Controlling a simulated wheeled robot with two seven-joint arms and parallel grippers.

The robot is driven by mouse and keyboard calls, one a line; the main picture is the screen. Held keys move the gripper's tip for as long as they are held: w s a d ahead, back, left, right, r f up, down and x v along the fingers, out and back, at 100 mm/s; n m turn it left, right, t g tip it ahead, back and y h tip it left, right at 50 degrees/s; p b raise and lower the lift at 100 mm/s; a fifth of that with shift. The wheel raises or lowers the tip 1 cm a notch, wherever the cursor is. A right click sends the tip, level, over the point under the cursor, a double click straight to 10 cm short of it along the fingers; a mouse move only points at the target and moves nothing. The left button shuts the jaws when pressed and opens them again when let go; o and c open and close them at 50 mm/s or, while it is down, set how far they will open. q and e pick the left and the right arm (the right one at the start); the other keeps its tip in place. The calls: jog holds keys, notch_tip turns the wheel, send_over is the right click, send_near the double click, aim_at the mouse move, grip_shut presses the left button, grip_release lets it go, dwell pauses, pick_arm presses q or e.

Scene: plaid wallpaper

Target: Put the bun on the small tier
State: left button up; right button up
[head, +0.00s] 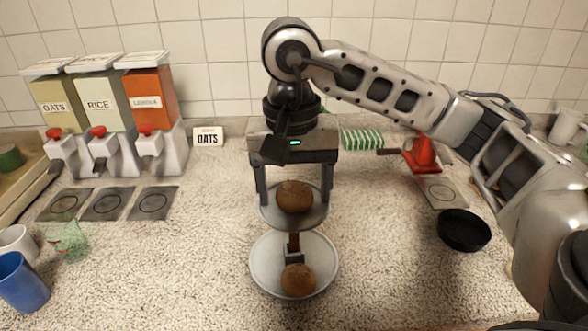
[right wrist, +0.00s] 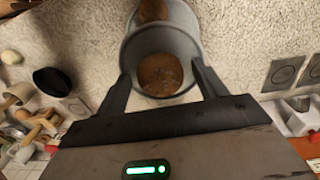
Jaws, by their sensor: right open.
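A two-tier stand is in the middle of the head view. Its upper small tier (head: 317,216) is a grey round plate with a round brown bun (head: 294,196) sitting on it. The wider lower tier (head: 262,268) holds a second brown bun (head: 298,280) near its front edge. My right gripper (head: 293,201) is above the small tier, pointing down and open, its fingers on either side of the upper bun with gaps. The right wrist view shows the upper bun (right wrist: 160,74) between the spread fingers, apart from both. My left gripper is not in view.
Dispensers for oats (head: 60,105), rice (head: 98,104) and a third food stand at the back left. A blue cup (head: 22,283) is at the front left. A black round dish (head: 464,230) and a red cone-shaped thing (head: 424,153) are at the right. The counter beside the stand is clear.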

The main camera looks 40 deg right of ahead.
aim_at(292, 186)
notch_tip(292, 186, up, 12)
jog(key=p, duration=0.2)
jog(key=shift+a+r+p, duration=0.15)
jog(key=shift+p, duration=0.25)
jog(key=shift+w, duration=0.1)
